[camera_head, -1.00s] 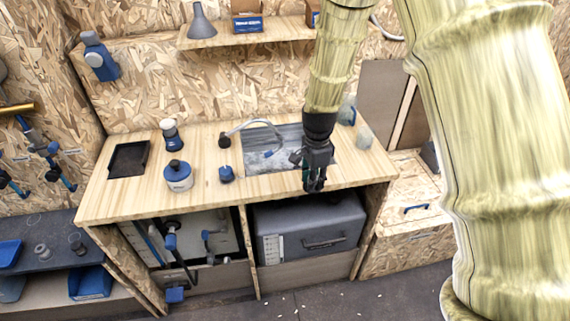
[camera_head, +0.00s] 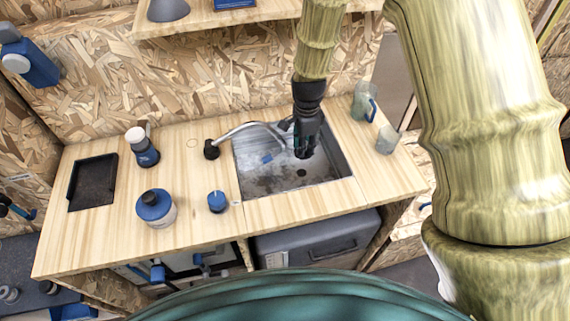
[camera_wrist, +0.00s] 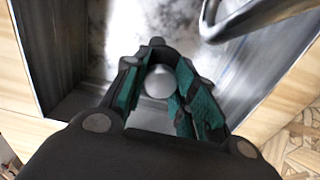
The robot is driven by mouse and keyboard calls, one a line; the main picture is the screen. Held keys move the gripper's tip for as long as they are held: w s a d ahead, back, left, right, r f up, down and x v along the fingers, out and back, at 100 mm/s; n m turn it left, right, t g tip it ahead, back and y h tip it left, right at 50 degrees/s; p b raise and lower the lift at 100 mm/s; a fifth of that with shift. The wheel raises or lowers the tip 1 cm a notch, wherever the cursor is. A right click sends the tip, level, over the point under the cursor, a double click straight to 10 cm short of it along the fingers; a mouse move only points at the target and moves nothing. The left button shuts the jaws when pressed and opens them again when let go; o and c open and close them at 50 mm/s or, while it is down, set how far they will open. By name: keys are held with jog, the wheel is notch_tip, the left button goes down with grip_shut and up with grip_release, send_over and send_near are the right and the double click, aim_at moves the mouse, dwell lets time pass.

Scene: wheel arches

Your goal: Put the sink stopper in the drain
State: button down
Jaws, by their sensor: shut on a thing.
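My gripper (camera_head: 303,153) points down over the right part of the metal sink basin (camera_head: 258,181). In the wrist view my gripper (camera_wrist: 158,58) has its green-padded fingers closed around a small, pale, round thing, which looks like the sink stopper (camera_wrist: 158,83). The fingers hide much of it, and in the head view I cannot make it out. The drain (camera_head: 301,173) shows as a dark spot on the basin floor, just below the fingertips in the picture. I cannot tell the stopper's height above the floor.
A curved faucet (camera_head: 245,128) reaches over the basin from the left, close to my gripper; it also shows in the wrist view (camera_wrist: 262,14). Clear cups (camera_head: 387,141) stand right of the sink. A blue-lidded jar (camera_head: 156,208), a bottle (camera_head: 142,146) and a black tray (camera_head: 93,182) stand left.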

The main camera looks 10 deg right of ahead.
aim_at(302, 173)
jog(key=shift+f, duration=0.3)
jog(key=shift+s+f+p, duration=0.65)
jog(key=shift+s+f, duration=0.2)
jog(key=shift+f, duration=0.05)
jog(key=f, duration=0.1)
jog(key=w+f, duration=0.1)
jog(key=f, duration=0.1)
jog(key=shift+w+f, duration=0.2)
jog(key=shift+w, duration=0.1)
jog(key=shift+s+f+p, duration=0.35)
jog(key=shift+s+p, duration=0.1)
jog(key=shift+p, duration=0.15)
jog(key=f, duration=0.3)
jog(key=shift+w+p, duration=0.25)
jog(key=shift+p, duration=0.15)
jog(key=shift+f, duration=0.1)
jog(key=shift+s, duration=0.15)
jog(key=c, duration=1.1)
grip_release()
jog(key=shift+f, duration=0.1)
